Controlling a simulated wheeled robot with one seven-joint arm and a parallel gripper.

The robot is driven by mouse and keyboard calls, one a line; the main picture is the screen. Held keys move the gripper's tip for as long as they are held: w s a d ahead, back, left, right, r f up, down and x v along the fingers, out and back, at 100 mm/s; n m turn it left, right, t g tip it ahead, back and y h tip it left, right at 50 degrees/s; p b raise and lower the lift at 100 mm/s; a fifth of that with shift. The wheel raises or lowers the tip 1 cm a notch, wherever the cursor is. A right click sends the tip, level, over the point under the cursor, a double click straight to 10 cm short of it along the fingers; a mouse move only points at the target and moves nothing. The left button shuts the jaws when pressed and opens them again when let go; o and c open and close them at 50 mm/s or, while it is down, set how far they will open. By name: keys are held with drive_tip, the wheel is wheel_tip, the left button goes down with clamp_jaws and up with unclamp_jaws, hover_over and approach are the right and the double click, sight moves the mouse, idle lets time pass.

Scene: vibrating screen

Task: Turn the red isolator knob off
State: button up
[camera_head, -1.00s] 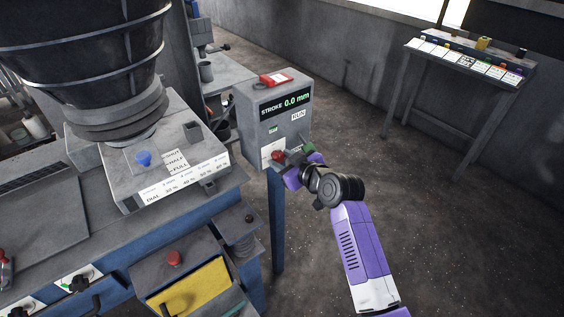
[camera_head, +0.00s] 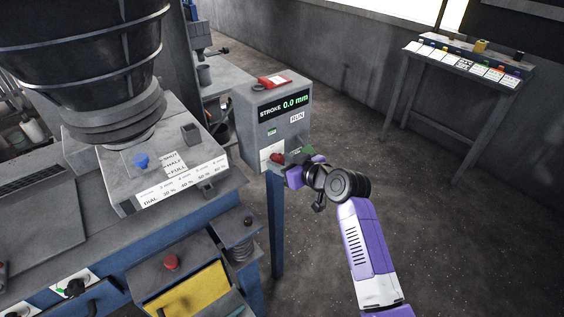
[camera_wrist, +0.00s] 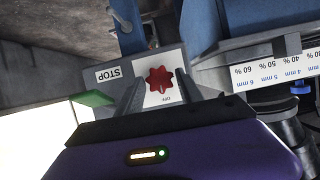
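The red isolator knob (camera_wrist: 159,79) is a lobed red knob on a pale plate in the wrist view. It also shows in the head view (camera_head: 277,158), low on the front of the grey control box (camera_head: 243,118). My gripper (camera_wrist: 159,92) is open, with one dark finger on each side of the knob in the picture. I see gaps between the fingers and the knob; whether the tips reach past its face I cannot tell. In the head view my gripper (camera_head: 288,166) is close to the box front and partly covers the lower panel.
A STOP label (camera_wrist: 115,73) is left of the knob in the wrist view. A green part (camera_head: 308,150) is beside my gripper. The box display reads 0.0 mm. The screen machine and its dial plate (camera_head: 150,200) stand left; open floor (camera_head: 430,240) lies right.

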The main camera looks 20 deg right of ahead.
drive_tip(key=shift+o, duration=1.2)
drive_tip(key=shift+s, duration=0.1)
drive_tip(key=b+v, duration=0.1)
drive_tip(key=v, duration=0.6)
drive_tip(key=shift+s+r, duration=0.15)
drive_tip(key=shift+s, duration=0.15)
drive_tip(key=shift+d, duration=0.1)
